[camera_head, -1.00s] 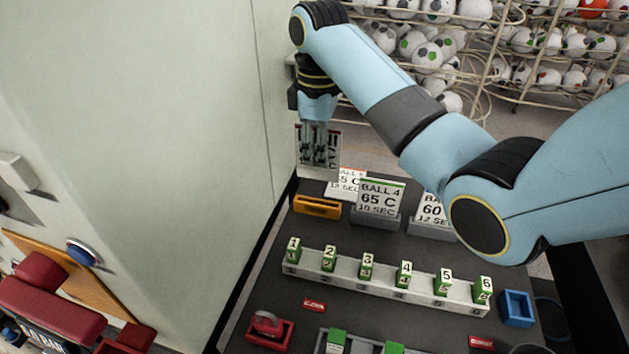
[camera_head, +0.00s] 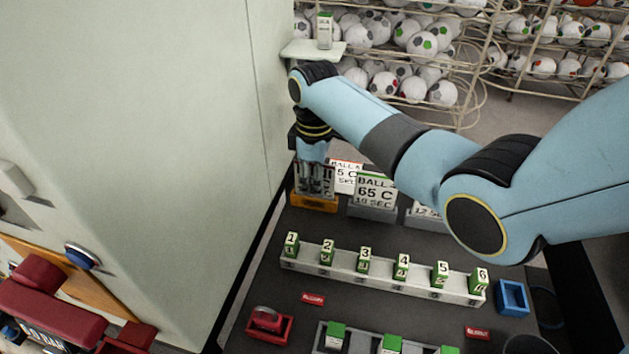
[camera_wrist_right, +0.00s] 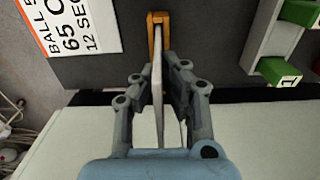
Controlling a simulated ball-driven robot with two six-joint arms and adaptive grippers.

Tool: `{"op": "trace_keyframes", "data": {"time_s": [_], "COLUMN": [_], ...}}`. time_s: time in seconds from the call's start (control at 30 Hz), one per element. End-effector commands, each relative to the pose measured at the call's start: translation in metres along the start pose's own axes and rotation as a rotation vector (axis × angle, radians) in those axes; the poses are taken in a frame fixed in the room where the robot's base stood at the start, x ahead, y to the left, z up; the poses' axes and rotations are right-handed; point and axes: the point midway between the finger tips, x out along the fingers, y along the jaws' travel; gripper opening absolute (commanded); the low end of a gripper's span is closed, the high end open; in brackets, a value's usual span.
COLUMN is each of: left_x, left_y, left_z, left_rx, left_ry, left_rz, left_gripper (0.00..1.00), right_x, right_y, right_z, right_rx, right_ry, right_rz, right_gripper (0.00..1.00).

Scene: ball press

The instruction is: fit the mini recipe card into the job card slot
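My right gripper (camera_head: 314,182) points down at the back left of the dark table. It is shut on the mini recipe card, a thin white card that shows edge-on between the fingers in the right wrist view (camera_wrist_right: 157,90). The orange job card slot (camera_head: 314,204) is directly below the gripper. In the right wrist view the card's far end meets the orange slot (camera_wrist_right: 157,20). The card looks upright and lined up with it; how deep it sits, I cannot tell. The fingers partly cover the card in the head view. My left gripper is not in view.
White recipe cards (camera_head: 375,190) stand in grey holders right of the slot. A pale rail (camera_head: 345,261) with numbered green-and-white blocks lies in front. A pale machine wall (camera_head: 200,150) rises close on the left. Ball racks (camera_head: 430,60) stand behind.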

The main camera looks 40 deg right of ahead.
Motion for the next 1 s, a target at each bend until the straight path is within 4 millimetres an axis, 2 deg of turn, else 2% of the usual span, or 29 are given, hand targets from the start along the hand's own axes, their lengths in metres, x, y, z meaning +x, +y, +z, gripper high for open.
{"op": "trace_keyframes", "data": {"time_s": [0.13, 0.33, 0.67, 0.77, 1.0], "left_x": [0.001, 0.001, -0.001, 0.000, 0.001], "left_y": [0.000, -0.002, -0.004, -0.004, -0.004], "left_z": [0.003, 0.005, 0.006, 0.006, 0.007], "left_rx": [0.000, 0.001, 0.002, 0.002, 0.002], "left_ry": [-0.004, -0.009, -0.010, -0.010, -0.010], "left_rz": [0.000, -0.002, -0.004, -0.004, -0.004], "left_gripper": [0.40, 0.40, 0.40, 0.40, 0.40], "right_x": [0.002, 0.002, -0.002, -0.014, -0.068], "right_y": [0.000, 0.000, 0.000, 0.001, 0.001], "right_z": [0.000, 0.000, 0.000, -0.001, -0.001], "right_rx": [0.000, 0.000, 0.000, 0.000, -0.001], "right_ry": [0.000, 0.000, 0.001, 0.002, 0.004], "right_rz": [0.000, 0.000, 0.001, 0.003, 0.004], "right_gripper": [0.00, 0.28, 0.29, 0.29, 0.29]}}
